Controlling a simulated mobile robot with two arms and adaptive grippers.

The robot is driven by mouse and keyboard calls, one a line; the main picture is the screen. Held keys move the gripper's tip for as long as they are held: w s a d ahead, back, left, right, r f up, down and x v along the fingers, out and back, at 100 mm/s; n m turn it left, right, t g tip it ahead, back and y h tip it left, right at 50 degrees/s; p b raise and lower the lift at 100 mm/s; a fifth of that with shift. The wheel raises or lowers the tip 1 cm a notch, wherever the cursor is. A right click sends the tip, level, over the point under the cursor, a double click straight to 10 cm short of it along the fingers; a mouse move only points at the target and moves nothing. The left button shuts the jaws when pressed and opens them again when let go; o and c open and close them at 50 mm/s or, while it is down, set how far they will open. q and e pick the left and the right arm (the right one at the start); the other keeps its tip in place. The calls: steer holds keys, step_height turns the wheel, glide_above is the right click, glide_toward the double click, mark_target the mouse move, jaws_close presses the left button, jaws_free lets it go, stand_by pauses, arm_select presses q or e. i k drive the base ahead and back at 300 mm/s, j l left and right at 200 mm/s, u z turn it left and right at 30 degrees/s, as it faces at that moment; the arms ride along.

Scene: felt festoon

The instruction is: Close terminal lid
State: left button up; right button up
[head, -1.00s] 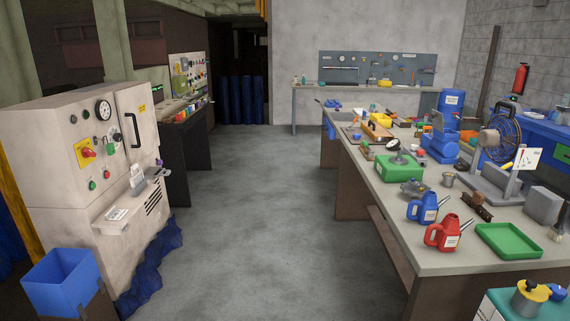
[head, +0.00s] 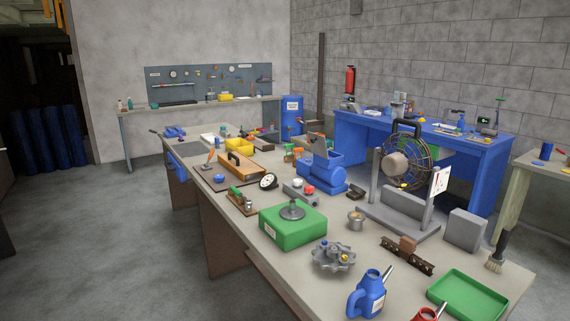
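A blue motor-like machine (head: 322,177) stands on the long workbench (head: 235,225), right of the middle of the head view. It has a box-shaped part on top. A small grey-brown plate (head: 316,140) stands tilted up at the back of that box and may be its raised lid; it is too small to be sure. I cannot make out the inside of the box. Neither of my grippers is in view.
A green box (head: 292,228), a caged fan (head: 405,162), a grey block (head: 465,230), a green tray (head: 467,296) and a blue can (head: 367,295) crowd the bench's near part. Free floor (head: 110,240) lies left of the bench. A blue bench (head: 430,150) stands behind.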

mark_target(318, 144)
steer(key=i+j+z, duration=0.6)
steer(key=j+z, duration=0.35)
steer(key=z, duration=0.15)
steer(key=j+z, duration=0.45)
steer(key=i, duration=0.05)
